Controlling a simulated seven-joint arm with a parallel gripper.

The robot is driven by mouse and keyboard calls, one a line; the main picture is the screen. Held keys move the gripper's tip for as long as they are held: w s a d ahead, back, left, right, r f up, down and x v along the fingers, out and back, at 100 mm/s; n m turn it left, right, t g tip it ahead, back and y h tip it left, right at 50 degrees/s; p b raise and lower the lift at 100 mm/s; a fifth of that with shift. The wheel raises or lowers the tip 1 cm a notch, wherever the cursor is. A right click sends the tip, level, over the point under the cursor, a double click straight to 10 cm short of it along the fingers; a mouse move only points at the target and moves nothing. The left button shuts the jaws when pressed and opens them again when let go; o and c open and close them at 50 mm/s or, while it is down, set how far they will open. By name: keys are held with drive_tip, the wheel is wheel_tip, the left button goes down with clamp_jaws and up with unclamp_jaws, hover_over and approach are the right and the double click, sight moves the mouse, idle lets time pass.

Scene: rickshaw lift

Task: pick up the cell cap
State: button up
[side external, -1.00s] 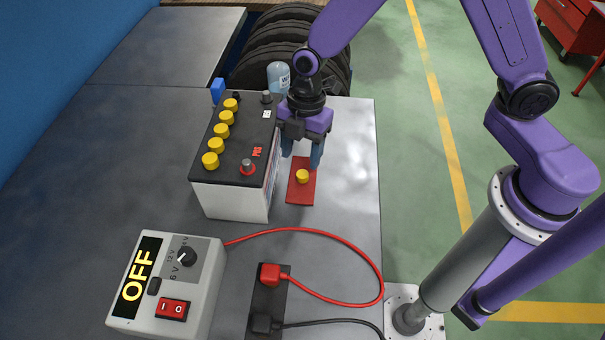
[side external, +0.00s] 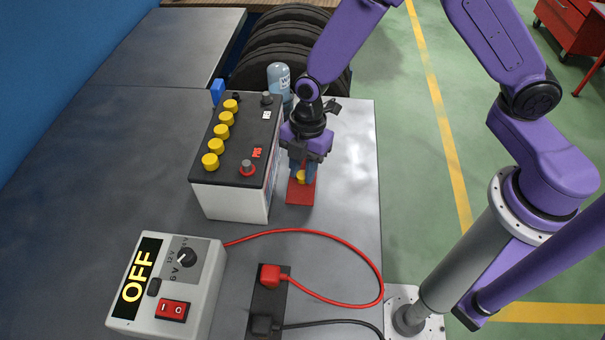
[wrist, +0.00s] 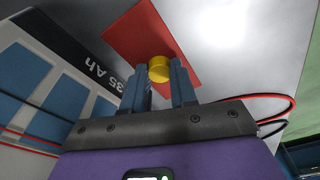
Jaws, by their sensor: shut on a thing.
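The loose yellow cell cap (side external: 301,177) is at the red mat (side external: 300,195), to the right of the battery. My gripper (side external: 303,174) is down over the mat with its blue fingers shut on the cap. In the wrist view the cap (wrist: 160,68) shows between the two fingertips (wrist: 161,76), with the red mat (wrist: 125,35) behind it. I cannot tell whether the cap still touches the mat.
The battery (side external: 235,200) stands close on the left, with several yellow caps on top. A clear bottle (side external: 279,76) stands behind. The bench on the right is bare.

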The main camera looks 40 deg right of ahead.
drive_tip(key=shift+r, duration=0.75)
drive_tip(key=s+d+r, duration=0.7)
drive_tip(key=s+r, duration=0.5)
wheel_tip(320, 180, up, 9)
drive_tip(key=n, duration=0.2)
hover_over(235, 96)
drive_tip(key=shift+w+d+f, duration=0.1)
drive_tip(key=shift+d+f, duration=0.05)
drive_tip(key=shift+f, duration=1.25)
drive_tip(key=shift+d+f, duration=0.1)
drive_tip(key=shift+f, duration=1.25)
drive_tip(key=shift+f, duration=1.15)
